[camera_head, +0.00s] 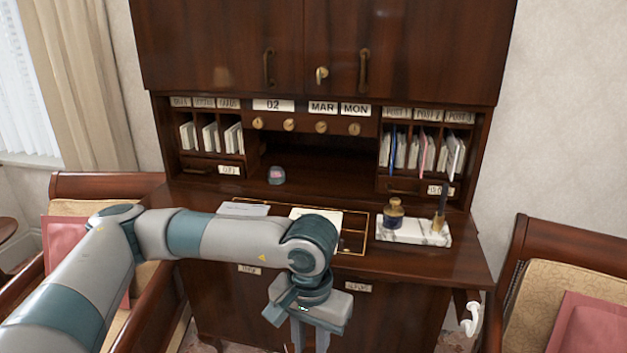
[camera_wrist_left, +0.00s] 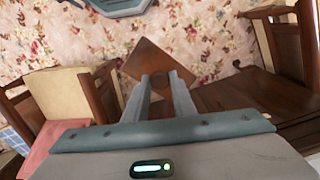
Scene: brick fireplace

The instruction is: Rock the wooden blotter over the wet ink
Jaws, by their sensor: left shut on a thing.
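My left gripper (camera_wrist_left: 158,82) is shut on a dark brown wooden piece (camera_wrist_left: 135,68), which looks like the blotter. A round knob seems to sit between the fingertips. In the head view the gripper (camera_head: 310,344) hangs low in front of the desk, cut by the bottom edge, and the held piece is out of sight. A pale sheet (camera_head: 318,215) lies on the desk's gold-edged writing area, partly hidden behind my left arm. Another sheet (camera_head: 243,209) lies to its left. No wet ink can be made out. My right gripper is in neither view.
A marble tray (camera_head: 410,238) with an ink bottle (camera_head: 393,213) and a pen stand (camera_head: 438,223) stands on the right of the desk. A glass ball (camera_head: 276,175) sits at the back. Chairs (camera_head: 558,245) flank the desk. A white hook-shaped thing (camera_head: 471,318) shows lower right.

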